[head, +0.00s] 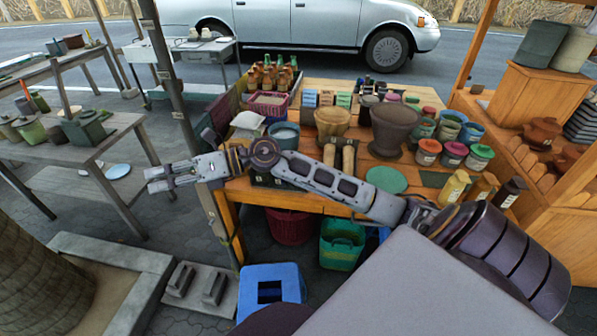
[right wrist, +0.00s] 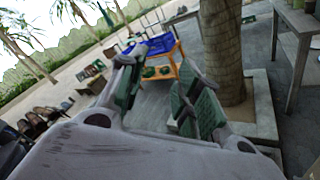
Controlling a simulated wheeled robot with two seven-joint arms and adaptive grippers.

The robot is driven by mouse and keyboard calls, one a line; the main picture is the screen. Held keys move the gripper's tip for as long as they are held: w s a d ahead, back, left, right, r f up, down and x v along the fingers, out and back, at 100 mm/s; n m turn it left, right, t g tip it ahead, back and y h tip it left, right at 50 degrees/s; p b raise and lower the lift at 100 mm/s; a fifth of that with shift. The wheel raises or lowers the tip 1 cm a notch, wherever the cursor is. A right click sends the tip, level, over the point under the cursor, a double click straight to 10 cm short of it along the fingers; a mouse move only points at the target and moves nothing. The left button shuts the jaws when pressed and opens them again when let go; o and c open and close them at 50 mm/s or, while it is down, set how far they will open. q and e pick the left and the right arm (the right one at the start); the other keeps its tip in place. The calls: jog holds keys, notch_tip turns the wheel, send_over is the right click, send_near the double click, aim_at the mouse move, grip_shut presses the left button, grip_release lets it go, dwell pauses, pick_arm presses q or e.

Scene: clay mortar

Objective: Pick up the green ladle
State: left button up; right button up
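I cannot make out a green ladle in either view. A flat green disc (head: 386,180) lies on the wooden stall table (head: 318,194), behind my forearm; I cannot tell whether it is part of a ladle. My right arm reaches across the table's front to the left. My right gripper (head: 152,180) hangs in the air beyond the table's left front corner, well apart from the disc. It also shows in the right wrist view (right wrist: 158,72), with its fingers apart and nothing between them. My left gripper is not in view.
A clay mortar (head: 332,121) and a larger dark mortar (head: 394,128) stand on the table. Jars, bottles and small boxes crowd around them. A post (head: 172,90) rises near the gripper. A blue stool (head: 270,286) and a green basket (head: 342,244) stand below.

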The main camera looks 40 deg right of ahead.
jog(key=w+d+f+n+g+h, duration=0.1)
jog(key=d+f+n+g+h, duration=0.1)
jog(key=d+f+h, duration=0.45)
jog(key=w+d+f+n+g+h, duration=0.15)
jog(key=d+h, duration=0.25)
jog(key=d, duration=0.5)
jog(key=s+d+r+g+h, duration=0.15)
jog(key=d+h, duration=0.25)
jog(key=d, duration=0.7)
jog(key=s+d+r+h, duration=0.15)
jog(key=d+h, duration=0.25)
jog(key=d, duration=0.6)
jog(key=shift+m, duration=0.45)
jog(key=x, duration=0.8)
jog(key=shift+w, duration=0.15)
jog(key=shift+d+f, duration=0.1)
jog(key=shift+f, duration=0.45)
jog(key=shift+p+x, duration=0.35)
jog(key=shift+x, duration=1.5)
jog(key=shift+d+f, duration=0.15)
jog(key=shift+f, duration=0.3)
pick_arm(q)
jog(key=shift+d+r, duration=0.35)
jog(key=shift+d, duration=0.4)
